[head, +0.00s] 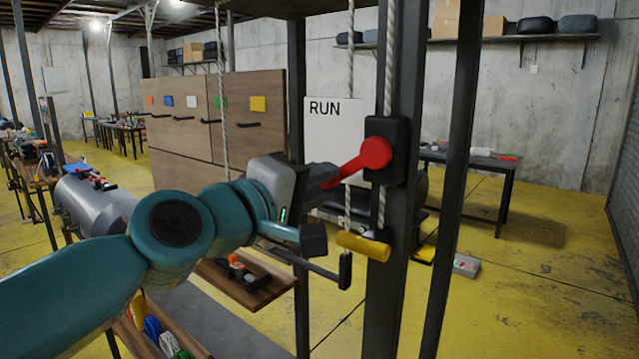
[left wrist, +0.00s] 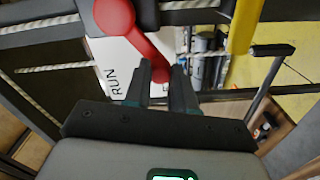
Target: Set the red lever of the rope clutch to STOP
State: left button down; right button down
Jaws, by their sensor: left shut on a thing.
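The red lever (head: 350,165) is joined to a round red hub on the black clutch body (head: 400,135), fixed to a dark upright post. It slants from the hub down to the left. My left gripper (head: 325,177) is shut on its outer end. In the left wrist view the red lever (left wrist: 140,42) runs into the gap between my fingertips (left wrist: 161,78). A white board (head: 335,115) behind reads RUN at its upper left. The RUN lettering also shows in the left wrist view (left wrist: 112,80). No STOP lettering shows; my gripper covers part of the board's lower area.
White ropes (head: 349,50) hang beside the post. A yellow handle (head: 363,246) hangs below the clutch, with a black-ended bar (head: 345,270) near it. Another dark post (head: 457,180) stands to the right. Wooden cabinets (head: 250,150) stand behind on the left.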

pick_arm(q)
jog(key=c, duration=0.9)
grip_release()
jog(key=shift+c, duration=0.2)
jog(key=b+v, duration=0.2)
jog(key=v, duration=1.4)
jog(key=shift+s, duration=0.2)
jog(key=shift+a, duration=0.15)
